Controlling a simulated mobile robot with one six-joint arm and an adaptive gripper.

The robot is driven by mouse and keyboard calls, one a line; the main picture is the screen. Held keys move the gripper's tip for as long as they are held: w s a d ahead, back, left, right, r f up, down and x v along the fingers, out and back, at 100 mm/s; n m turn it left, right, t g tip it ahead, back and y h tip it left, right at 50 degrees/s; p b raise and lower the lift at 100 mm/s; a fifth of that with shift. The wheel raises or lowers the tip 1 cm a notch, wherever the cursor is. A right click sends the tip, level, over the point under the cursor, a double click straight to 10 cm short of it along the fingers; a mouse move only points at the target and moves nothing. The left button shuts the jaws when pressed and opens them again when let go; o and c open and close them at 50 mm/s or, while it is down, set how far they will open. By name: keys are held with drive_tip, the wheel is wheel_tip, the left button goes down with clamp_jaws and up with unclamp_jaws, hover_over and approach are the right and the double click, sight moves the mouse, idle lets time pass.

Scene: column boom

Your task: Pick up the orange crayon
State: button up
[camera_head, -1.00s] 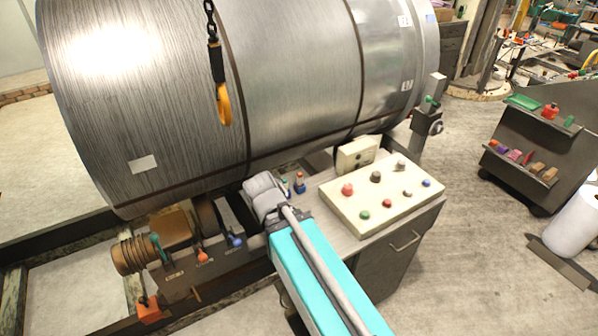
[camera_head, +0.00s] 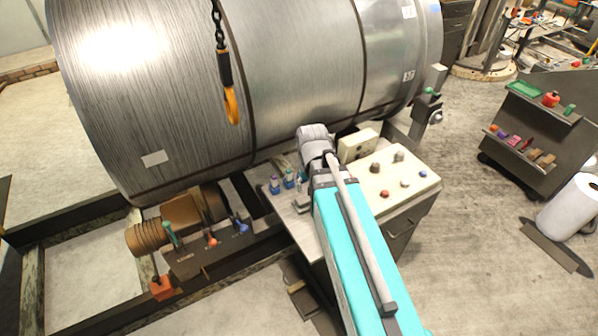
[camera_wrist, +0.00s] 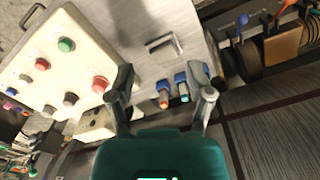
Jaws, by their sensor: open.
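The orange crayon (camera_wrist: 164,99) shows in the wrist view as a short orange tip in a blue holder on the grey bench top. It sits roughly between the two spread fingers of my gripper (camera_wrist: 166,84), which is open and empty. I cannot tell the height gap between fingers and crayon. In the head view my gripper (camera_head: 314,134) is over the bench, seen from behind, and its fingers are hidden. The small blue holders (camera_head: 275,185) show just left of it there; the orange crayon is not clear in that view.
A teal crayon (camera_wrist: 184,92) stands close beside the orange one. A cream control box with buttons (camera_head: 402,190) lies right of the arm. A large metal coil (camera_head: 300,60) rises behind, and a hook (camera_head: 231,100) hangs before it. Levers (camera_head: 240,226) stand to the left.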

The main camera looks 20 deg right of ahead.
drive_tip(key=w+d+m, duration=0.2)
drive_tip(key=w+m, duration=0.4)
drive_tip(key=w, duration=0.5)
drive_tip(key=w+d+f+m+b, duration=0.1)
drive_tip(key=w+m, duration=0.5)
drive_tip(key=w, duration=0.6)
drive_tip(key=shift+d+f+m, duration=0.25)
drive_tip(key=shift+d+m, duration=0.15)
drive_tip(key=shift+d, duration=0.2)
drive_tip(key=shift+w+b, duration=0.1)
drive_tip(key=shift+b, duration=0.2)
wheel_tip(320, 180, down, 9)
drive_tip(key=b, duration=0.8)
drive_tip(key=shift+r+b, duration=0.15)
drive_tip(key=shift+b, duration=0.15)
drive_tip(key=f+b, duration=0.3)
drive_tip(key=shift+s, duration=0.3)
drive_tip(key=shift+f+b, duration=1.1)
